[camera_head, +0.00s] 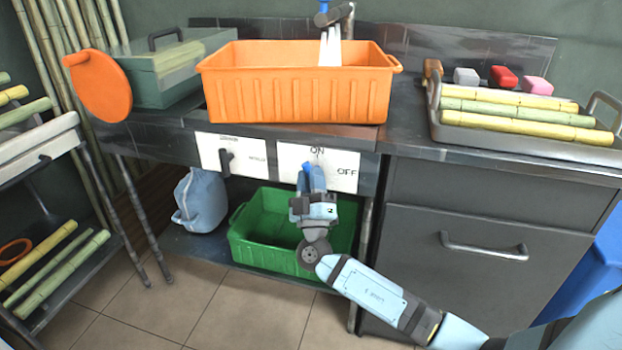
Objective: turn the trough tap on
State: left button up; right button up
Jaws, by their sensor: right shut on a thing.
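The trough tap (340,14) rises behind the orange trough (293,100), with a blue piece at its top. White streaks (330,48) like running water fall from its spout into the trough. Below the trough is a white panel (343,181) marked ON and OFF. My right gripper (312,180) is in front of this panel, under the word ON, and is shut on a small blue handle (307,167). The fingers hide most of the handle. My left gripper is not in view.
A second panel (215,153) with a black lever is to the left. A tray (440,128) of cane is on the right counter above a grey drawer (480,270).

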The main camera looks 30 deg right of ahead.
jog(key=shift+h, duration=0.3)
jog(key=o, duration=0.9)
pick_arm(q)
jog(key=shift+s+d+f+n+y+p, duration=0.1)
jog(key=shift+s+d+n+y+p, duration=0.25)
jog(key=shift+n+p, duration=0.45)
pick_arm(e)
jog(key=v, duration=1.3)
jog(key=shift+s+f, duration=0.2)
jog(key=shift+s, duration=0.15)
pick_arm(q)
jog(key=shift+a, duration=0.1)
pick_arm(e)
jog(key=shift+a, duration=0.1)
